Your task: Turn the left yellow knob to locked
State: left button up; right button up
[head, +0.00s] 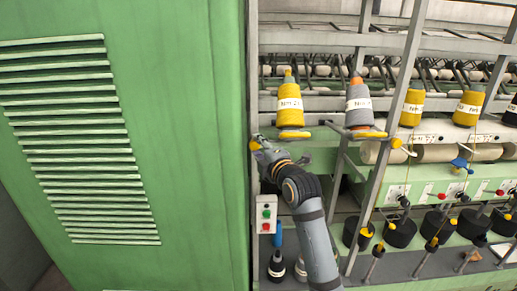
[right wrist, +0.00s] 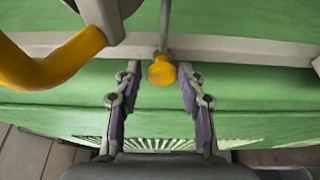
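The left yellow knob (head: 255,145) sits on the frame post beside the green cabinet, just at the tip of my right gripper (head: 264,148). In the right wrist view the knob (right wrist: 161,71) is a small round yellow piece on a thin grey stem. It lies between the tips of my right gripper's two fingers (right wrist: 158,80), which are spread apart with a visible gap on both sides. A second yellow knob (head: 396,143) is on the post farther right. My left gripper is not in view.
A large green cabinet (head: 170,45) with louvres fills the left. A yellow spool (head: 290,105) and a grey spool (head: 358,105) stand above my right arm. A curved yellow bar (right wrist: 55,65) is close left in the wrist view. A button box (head: 266,214) hangs below.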

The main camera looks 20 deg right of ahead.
jog(key=shift+s+f, duration=0.1)
jog(key=shift+s, duration=0.05)
jog(key=s+d, duration=0.1)
jog(key=s, duration=1)
jog(key=shift+s+d, duration=0.15)
jog(key=shift+s, duration=0.2)
